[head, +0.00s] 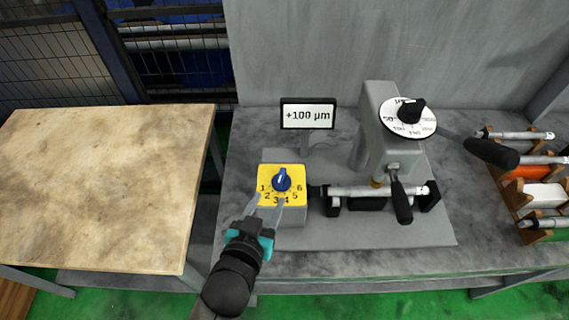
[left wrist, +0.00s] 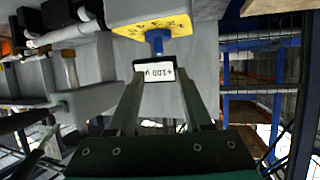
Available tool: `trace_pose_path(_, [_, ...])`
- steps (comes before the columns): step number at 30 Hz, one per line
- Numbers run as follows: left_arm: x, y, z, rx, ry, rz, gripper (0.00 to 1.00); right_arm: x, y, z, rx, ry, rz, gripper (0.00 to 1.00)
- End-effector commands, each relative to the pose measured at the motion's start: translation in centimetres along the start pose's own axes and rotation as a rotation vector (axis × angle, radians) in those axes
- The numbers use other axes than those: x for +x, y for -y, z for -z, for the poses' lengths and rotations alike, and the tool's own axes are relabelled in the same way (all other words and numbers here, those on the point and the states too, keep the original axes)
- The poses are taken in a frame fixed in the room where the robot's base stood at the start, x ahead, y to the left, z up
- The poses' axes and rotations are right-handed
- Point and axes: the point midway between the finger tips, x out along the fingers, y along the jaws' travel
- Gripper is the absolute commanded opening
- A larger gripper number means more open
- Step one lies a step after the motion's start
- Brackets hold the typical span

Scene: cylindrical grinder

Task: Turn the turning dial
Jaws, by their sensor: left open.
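The turning dial, a blue knob (head: 282,179) with a white pointer mark, sits on a yellow plate (head: 266,172) numbered 1 to 6. The pointer aims roughly away from me, toward the top of the picture. My left gripper (head: 269,203) is open and empty, its fingertips over the near edge of the plate, just short of the knob. In the left wrist view the blue knob (left wrist: 157,38) sticks out from the yellow plate (left wrist: 178,27), beyond the open fingers (left wrist: 160,88). I cannot tell whether a fingertip touches the plate. My right gripper is not in view.
A display (head: 308,115) reading +100 µm stands behind the dial. To the right are a grey gauge stand with a black knob on a white dial (head: 425,125), and black handles (head: 402,200). A wooden rack (head: 520,195) holds parts at far right. A bare table (head: 100,185) stands left.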

Motion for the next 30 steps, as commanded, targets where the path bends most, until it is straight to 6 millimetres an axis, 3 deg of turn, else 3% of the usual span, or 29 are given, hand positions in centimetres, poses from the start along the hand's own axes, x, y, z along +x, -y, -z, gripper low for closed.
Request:
trace_pose_path(8, [2.5,-0.1,0.2,0.003,-0.009,-0.003,0.50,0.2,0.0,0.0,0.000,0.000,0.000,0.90])
trace_pose_path(24, [11.4,-0.1,0.1,0.001,-0.007,-0.003,0.50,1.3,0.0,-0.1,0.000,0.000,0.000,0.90])
trace_pose_path(30, [13.9,-0.1,0.1,0.001,-0.006,-0.002,0.50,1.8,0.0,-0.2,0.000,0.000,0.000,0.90])
